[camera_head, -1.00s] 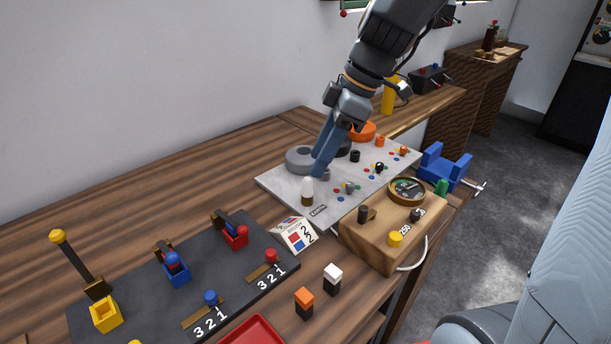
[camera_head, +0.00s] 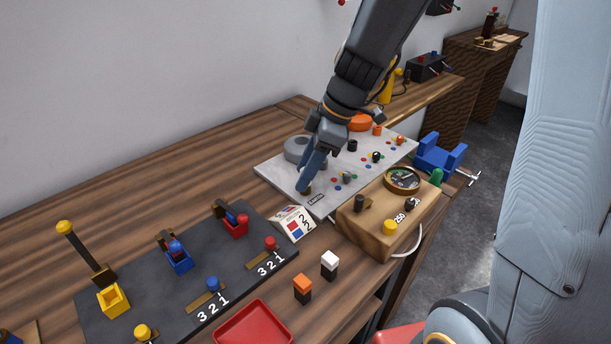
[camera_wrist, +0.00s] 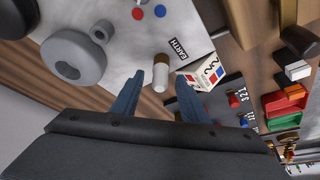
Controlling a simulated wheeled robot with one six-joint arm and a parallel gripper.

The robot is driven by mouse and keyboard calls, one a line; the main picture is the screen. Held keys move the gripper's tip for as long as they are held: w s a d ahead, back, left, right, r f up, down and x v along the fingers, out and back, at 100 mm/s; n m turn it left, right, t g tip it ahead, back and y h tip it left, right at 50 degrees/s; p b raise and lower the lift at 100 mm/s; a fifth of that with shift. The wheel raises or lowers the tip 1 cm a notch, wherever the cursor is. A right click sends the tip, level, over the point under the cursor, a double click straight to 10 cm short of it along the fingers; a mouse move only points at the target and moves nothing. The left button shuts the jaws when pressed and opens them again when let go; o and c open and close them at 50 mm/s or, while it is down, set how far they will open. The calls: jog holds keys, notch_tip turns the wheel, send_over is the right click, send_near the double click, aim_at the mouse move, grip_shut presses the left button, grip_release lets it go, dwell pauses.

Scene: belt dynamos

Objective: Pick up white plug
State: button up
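My gripper (camera_head: 311,168) is open above the near left part of the grey board. In the wrist view its two fingers (camera_wrist: 159,86) stand apart, with a white-topped peg (camera_wrist: 161,74) on a brown base between or just beyond their tips. In the head view the fingers mostly hide that peg; its brown base (camera_head: 306,190) shows. A small block with a white top and black bottom (camera_head: 330,262), which may be the white plug, stands upright on the table; a white block also shows at right in the wrist view (camera_wrist: 297,70).
An orange-and-black block (camera_head: 302,287) stands beside the white-and-black one. A white folded card (camera_head: 293,222), a wooden meter box (camera_head: 380,225) and a dark switch board (camera_head: 225,258) are close by. A red tray (camera_head: 255,325) lies at the front. Grey rings sit on the grey board (camera_head: 277,178).

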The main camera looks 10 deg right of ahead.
grip_shut()
notch_tip(320, 180, up, 9)
jog(key=shift+w+r+b, duration=0.1)
jog(key=shift+r+b, duration=0.05)
jog(key=shift+b, duration=0.45)
jog(key=shift+r, duration=0.4)
